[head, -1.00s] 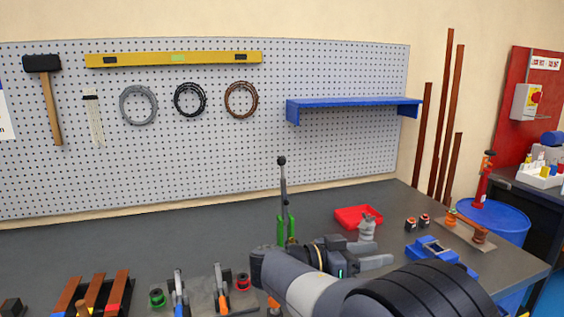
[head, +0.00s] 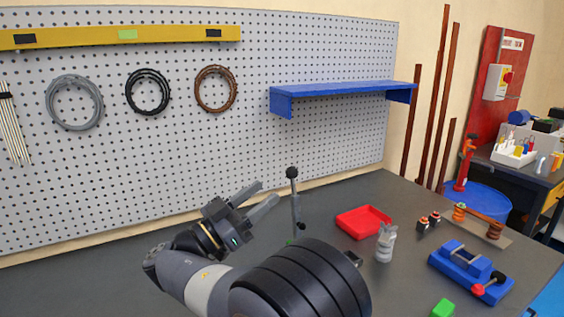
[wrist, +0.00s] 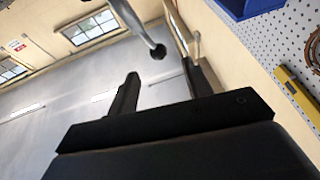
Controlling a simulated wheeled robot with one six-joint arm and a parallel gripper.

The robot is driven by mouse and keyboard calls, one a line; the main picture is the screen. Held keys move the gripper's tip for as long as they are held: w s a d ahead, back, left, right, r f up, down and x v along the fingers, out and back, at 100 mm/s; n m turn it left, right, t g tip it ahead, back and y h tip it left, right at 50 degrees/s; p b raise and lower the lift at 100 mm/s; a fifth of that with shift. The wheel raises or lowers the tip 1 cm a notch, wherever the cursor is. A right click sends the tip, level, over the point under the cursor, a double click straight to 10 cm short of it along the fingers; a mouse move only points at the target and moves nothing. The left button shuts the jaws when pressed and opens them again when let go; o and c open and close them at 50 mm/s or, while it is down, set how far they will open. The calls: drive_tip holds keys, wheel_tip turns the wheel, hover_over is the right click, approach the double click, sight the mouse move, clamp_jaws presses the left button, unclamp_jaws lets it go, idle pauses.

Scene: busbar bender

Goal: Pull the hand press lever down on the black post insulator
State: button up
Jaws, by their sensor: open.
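The hand press lever (head: 295,206) is a grey rod with a dark ball knob (head: 292,173), standing nearly upright. My arm hides most of the press below it. My gripper (head: 268,191) is open and empty, its fingers pointing up and right, just left of the lever in the head view. In the wrist view the lever's ball (wrist: 157,51) shows between the tips of my open gripper (wrist: 160,69). I cannot tell whether the ball is within the fingers' reach. I cannot make out a black post insulator at the press.
A red tray (head: 363,222), a grey ribbed part (head: 385,243) and a blue vise-like tool (head: 470,272) stand right of the press. A green block (head: 443,308) lies nearer. A blue shelf (head: 340,90) juts from the pegboard (head: 180,170). The bench at the back left is bare.

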drive_tip(key=p+x, duration=0.1)
drive_tip(key=x, duration=0.9)
drive_tip(key=shift+d+p, duration=0.3)
drive_tip(key=shift+p, duration=0.05)
drive_tip(key=shift+w+r, duration=0.1)
drive_tip(key=shift+r, duration=0.05)
clamp_jaws()
